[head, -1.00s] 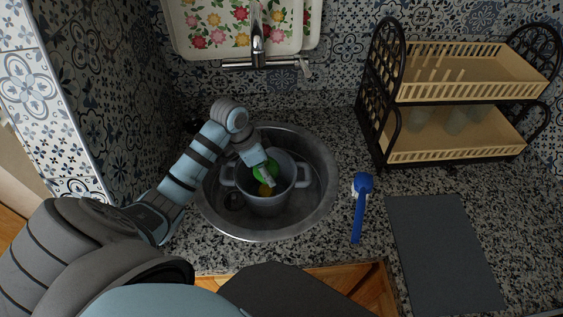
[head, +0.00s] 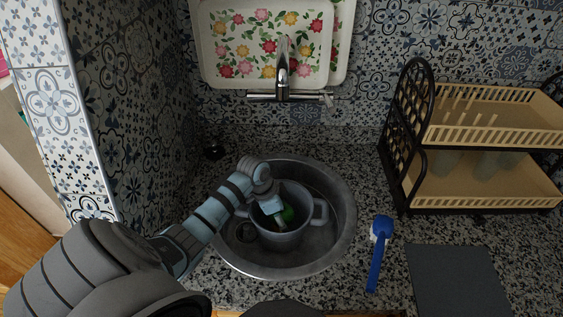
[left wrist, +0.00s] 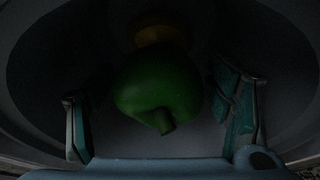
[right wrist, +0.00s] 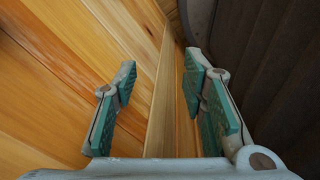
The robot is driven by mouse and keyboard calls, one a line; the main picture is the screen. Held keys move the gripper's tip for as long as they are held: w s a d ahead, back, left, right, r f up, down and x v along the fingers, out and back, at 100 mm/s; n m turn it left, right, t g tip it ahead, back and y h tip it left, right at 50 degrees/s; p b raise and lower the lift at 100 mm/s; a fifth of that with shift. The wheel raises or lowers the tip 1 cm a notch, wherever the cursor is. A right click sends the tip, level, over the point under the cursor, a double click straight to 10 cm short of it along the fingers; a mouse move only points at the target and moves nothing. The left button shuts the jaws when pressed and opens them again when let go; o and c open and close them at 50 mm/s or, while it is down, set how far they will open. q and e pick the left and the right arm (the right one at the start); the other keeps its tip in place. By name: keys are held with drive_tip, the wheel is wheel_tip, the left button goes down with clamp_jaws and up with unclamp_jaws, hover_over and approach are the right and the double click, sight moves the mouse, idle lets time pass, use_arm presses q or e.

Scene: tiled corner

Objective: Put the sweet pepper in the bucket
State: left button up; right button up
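The bucket is a grey two-handled pot (head: 282,241) standing in the round sink. A green sweet pepper (head: 288,213) is inside it, partly hidden by my left gripper (head: 279,219), which reaches down into the bucket. In the dark left wrist view, the green pepper (left wrist: 158,85), stem towards the camera, lies between the spread fingers of my left gripper (left wrist: 160,120). There are gaps on both sides. A dim yellow thing (left wrist: 160,36) lies behind the pepper. My right gripper (right wrist: 155,85) is open and empty, in front of wooden boards.
The metal sink (head: 345,205) surrounds the bucket, with a faucet (head: 284,75) behind it. A blue brush (head: 377,260) and a dark mat (head: 458,280) lie on the counter to the right. A two-tier dish rack (head: 480,190) stands at the back right.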

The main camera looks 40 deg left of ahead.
use_arm(q)
drive_tip(key=shift+a, duration=0.1)
drive_tip(key=p+v, duration=0.7)
drive_tip(key=shift+w, duration=0.1)
drive_tip(key=shift+r, duration=0.35)
drive_tip(key=shift+s, duration=0.2)
drive_tip(key=shift+f, duration=0.15)
